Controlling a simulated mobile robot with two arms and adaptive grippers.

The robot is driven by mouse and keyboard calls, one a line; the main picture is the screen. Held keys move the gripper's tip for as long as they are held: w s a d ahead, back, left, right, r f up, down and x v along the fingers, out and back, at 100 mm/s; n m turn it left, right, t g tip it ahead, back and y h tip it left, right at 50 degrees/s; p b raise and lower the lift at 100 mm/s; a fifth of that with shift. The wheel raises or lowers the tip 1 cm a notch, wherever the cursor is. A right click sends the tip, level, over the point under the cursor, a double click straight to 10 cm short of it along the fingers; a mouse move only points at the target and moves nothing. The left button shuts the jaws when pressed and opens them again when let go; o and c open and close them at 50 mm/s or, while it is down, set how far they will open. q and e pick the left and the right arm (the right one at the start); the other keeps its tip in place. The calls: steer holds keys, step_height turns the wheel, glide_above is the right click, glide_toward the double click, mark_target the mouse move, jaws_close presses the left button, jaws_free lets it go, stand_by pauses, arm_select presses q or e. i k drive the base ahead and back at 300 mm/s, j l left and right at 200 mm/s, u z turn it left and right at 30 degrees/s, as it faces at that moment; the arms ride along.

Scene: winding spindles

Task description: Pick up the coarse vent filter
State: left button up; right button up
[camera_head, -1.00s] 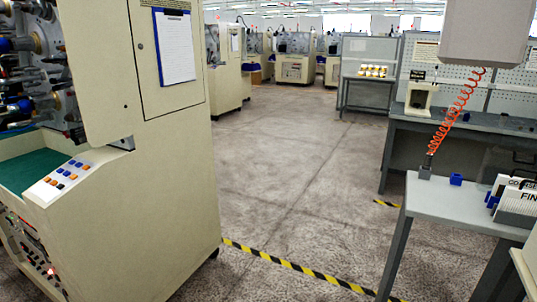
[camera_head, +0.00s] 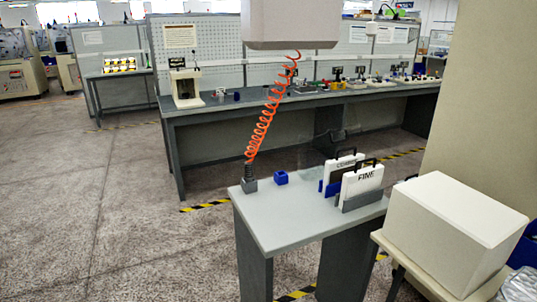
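The coarse vent filter (camera_head: 338,163) is a white panel with a black top handle, standing upright in a holder on the small grey table (camera_head: 285,218). Its label is small and partly covered, and its lower part is hidden. The fine filter (camera_head: 362,181), a similar white panel marked "FINE", stands in front of it and to the right, in a grey holder (camera_head: 363,201). Blue pieces show at the coarse filter's left edge. Neither of my grippers is in view.
A dark nozzle (camera_head: 249,180) on a coiled orange hose and a blue block (camera_head: 281,178) are on the table's left side. A cream box (camera_head: 455,232) stands close at right. A long workbench (camera_head: 195,105) runs behind. Open floor (camera_head: 90,200) lies at left.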

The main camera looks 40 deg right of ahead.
mark_target(335, 169)
steer(key=i+z, duration=0.2)
steer(key=i, duration=0.35)
steer(key=i+j+z, duration=0.2)
steer(key=i, duration=0.4)
steer(key=i+j+z, duration=0.2)
steer(key=i, duration=0.35)
steer(key=l, duration=0.1)
